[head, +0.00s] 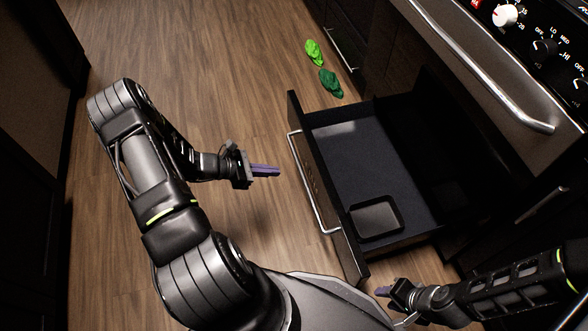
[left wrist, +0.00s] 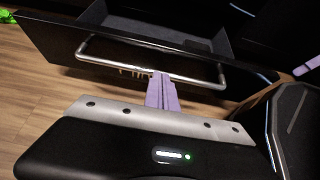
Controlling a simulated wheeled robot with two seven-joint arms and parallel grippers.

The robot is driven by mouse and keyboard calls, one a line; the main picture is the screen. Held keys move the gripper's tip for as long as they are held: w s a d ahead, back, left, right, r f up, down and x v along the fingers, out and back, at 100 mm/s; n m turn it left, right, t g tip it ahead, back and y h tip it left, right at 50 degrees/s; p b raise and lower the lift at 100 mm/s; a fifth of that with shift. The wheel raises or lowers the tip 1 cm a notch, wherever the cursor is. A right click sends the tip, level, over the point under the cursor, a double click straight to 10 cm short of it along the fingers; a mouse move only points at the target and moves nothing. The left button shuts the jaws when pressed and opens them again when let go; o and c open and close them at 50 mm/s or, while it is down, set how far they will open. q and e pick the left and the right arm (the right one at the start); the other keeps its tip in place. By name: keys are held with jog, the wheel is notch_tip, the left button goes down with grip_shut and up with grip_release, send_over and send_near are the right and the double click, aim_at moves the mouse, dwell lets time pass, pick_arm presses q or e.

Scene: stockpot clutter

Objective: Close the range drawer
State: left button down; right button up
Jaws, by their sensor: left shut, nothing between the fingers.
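The range drawer (head: 375,160) is pulled open below the oven, its dark interior facing up. Its front panel carries a metal bar handle (head: 309,180), which also shows in the left wrist view (left wrist: 200,80). My left gripper (head: 272,170) is shut and empty, a little left of the drawer front in the head view, with its purple fingers pointing at it. In the left wrist view its fingers (left wrist: 161,92) appear just in front of the handle; contact cannot be told. My right gripper (head: 381,292) is low, near the drawer's front right corner; its jaw opening is unclear.
A dark square pan (head: 376,217) lies inside the drawer. The oven door handle (head: 480,65) and control knobs are above right. Two green leafy-looking items, one bright (head: 314,52) and one dark (head: 331,83), lie on the wood floor beyond the drawer. Floor left of the drawer is clear.

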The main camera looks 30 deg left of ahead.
pick_arm(q)
jog(key=b, duration=0.3)
send_near(318, 170)
notch_tip(318, 170, down, 4)
jog(key=d, duration=0.1)
jog(key=w+d, duration=0.2)
jog(key=w, duration=0.1)
jog(key=shift+r+b, duration=0.2)
jog(key=shift+b, duration=0.15)
jog(key=shift+w+d+r, duration=0.1)
jog(key=shift+w+d, duration=0.3)
jog(key=shift+w, duration=0.15)
